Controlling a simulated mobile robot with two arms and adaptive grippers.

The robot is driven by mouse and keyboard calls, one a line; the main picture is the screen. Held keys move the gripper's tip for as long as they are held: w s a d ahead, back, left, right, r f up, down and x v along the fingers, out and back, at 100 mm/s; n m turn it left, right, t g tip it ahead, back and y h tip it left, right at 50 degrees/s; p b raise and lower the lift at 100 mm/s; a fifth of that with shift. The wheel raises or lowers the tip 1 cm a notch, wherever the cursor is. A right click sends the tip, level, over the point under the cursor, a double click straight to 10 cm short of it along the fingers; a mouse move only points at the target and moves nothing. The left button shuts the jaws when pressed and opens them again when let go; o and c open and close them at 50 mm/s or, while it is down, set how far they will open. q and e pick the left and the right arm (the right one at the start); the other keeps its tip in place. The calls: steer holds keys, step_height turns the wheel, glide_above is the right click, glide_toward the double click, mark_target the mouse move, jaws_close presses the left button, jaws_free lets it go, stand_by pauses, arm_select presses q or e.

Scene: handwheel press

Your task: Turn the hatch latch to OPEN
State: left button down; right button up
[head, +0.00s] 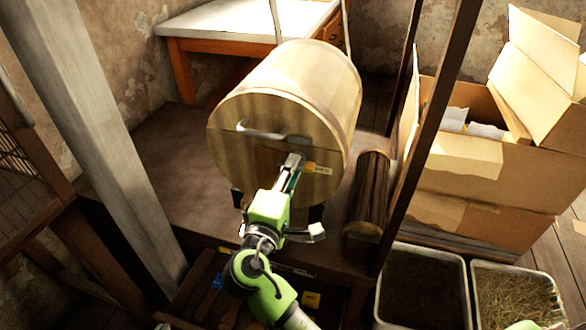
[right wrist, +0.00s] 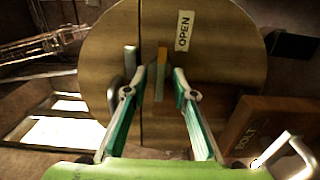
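A wooden drum (head: 285,95) lies on its side with its round front face towards me. The hatch latch, a bar with an orange end, is on this face, and the right wrist view shows it (right wrist: 162,58) between my right fingertips. Its orange end points up there, with the white OPEN label (right wrist: 183,31) just to its right. My right gripper (head: 291,167) is at the face, its fingers on either side of the latch (right wrist: 160,78) with slim gaps showing. Contact is hard to judge. In the head view the gripper hides most of the latch. My left gripper is not in view.
A grey bar handle (head: 260,132) sits on the drum face, left of the latch. A dark log or roller (head: 370,190) lies right of the drum. Wooden posts stand left and right. A box marked BOLT (right wrist: 255,128) shows in the wrist view.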

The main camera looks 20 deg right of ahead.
steer(key=v, duration=0.6)
steer(key=shift+s+a, duration=0.2)
